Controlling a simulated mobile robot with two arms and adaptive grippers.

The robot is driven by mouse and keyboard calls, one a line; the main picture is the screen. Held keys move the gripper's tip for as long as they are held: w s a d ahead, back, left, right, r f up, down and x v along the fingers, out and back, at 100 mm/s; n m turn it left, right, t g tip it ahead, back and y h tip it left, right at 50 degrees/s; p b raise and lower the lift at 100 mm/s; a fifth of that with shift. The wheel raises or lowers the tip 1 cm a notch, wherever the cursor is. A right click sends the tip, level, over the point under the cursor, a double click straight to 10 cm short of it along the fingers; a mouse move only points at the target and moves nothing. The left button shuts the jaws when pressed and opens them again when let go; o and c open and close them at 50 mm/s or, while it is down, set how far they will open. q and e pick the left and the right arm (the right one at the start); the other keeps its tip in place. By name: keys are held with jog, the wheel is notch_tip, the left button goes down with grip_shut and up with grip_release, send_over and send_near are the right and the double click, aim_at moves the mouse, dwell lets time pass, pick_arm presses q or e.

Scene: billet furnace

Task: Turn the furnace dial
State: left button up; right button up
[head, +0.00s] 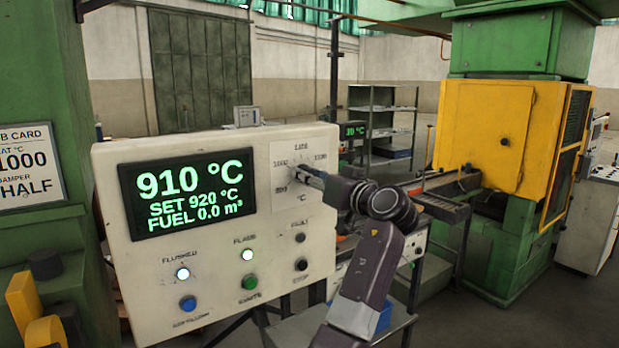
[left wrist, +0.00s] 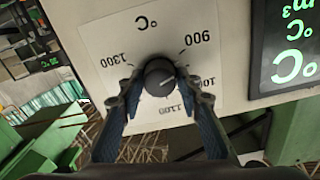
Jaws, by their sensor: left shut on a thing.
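The furnace dial (left wrist: 160,75) is a round dark knob on a white scale plate (head: 283,207) marked from 900 to 1300 °C. The plate is on the pale control box (head: 225,240). My left gripper (left wrist: 160,82) is shut on the dial, one finger on each side of it. In the head view the gripper (head: 299,172) reaches the plate from the right and hides most of the dial. The display (head: 188,193) reads 910 °C, SET 920 °C and FUEL 0.0 m³. My right gripper is in neither view.
Below the display are a blue button (head: 187,303), a green button (head: 249,282), a dark button (head: 301,264) and lit white lamps. A card (head: 30,165) at left reads 1000 and HALF. A yellow and green machine (head: 490,135) stands at back right.

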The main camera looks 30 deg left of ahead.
pick_arm(q)
jog(key=m, duration=0.4)
jog(key=shift+w+r+m, duration=0.1)
jog(key=shift+m, duration=0.2)
jog(key=m+p, duration=0.1)
jog(key=m, duration=0.2)
jog(key=shift+m, duration=0.9)
jog(key=shift+d, duration=0.1)
jog(key=o, duration=1.1)
jog(key=shift+w, duration=0.1)
jog(key=shift+o, duration=0.2)
jog(key=shift+d+f, duration=0.1)
jog(key=shift+f, duration=0.1)
jog(key=v, duration=1.2)
